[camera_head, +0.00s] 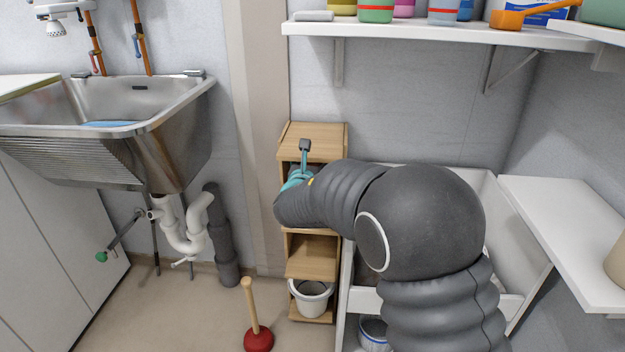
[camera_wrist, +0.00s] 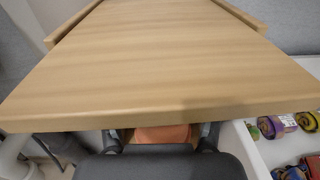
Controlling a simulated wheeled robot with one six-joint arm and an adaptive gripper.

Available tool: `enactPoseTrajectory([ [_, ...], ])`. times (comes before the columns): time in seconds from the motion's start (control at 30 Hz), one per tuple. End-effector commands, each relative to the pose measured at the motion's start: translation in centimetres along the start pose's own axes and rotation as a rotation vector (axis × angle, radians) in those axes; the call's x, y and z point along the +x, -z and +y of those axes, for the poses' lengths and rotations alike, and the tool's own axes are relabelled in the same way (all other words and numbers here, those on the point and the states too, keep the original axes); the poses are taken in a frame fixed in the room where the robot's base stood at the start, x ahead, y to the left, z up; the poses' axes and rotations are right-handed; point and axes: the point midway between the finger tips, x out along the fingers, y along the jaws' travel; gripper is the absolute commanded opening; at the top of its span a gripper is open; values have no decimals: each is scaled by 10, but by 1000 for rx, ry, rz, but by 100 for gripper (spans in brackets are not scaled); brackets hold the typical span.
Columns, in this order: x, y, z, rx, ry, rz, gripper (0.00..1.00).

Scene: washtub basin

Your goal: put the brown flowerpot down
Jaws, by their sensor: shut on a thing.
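In the wrist view the brown flowerpot (camera_wrist: 162,133) shows as an orange-brown patch between the two fingers of my gripper (camera_wrist: 160,138). My gripper is shut on it. Most of the pot is hidden behind the wooden board above and the wrist below. My arm hides the pot there. I cannot tell whether the pot touches a shelf.
Lower in the unit are a bare wooden shelf (camera_head: 312,257) and a white bucket (camera_head: 312,297). A red plunger (camera_head: 258,340) stands on the floor in front. A steel sink (camera_head: 170,120) is at left. A white wall shelf (camera_head: 430,35) holds several containers.

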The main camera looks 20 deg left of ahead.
Motion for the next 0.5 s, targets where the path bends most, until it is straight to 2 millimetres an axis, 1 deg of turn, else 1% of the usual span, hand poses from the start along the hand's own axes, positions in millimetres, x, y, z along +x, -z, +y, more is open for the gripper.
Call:
enactPoseTrajectory([
  [0.03,8,0,0,0,2,-2,0],
  [0.1,6,15,0,-2,0,2,0],
  [0.13,6,18,0,-2,-1,2,0],
  [0.37,6,32,0,0,0,-1,0],
  [0.5,6,46,1,-2,0,0,0],
])
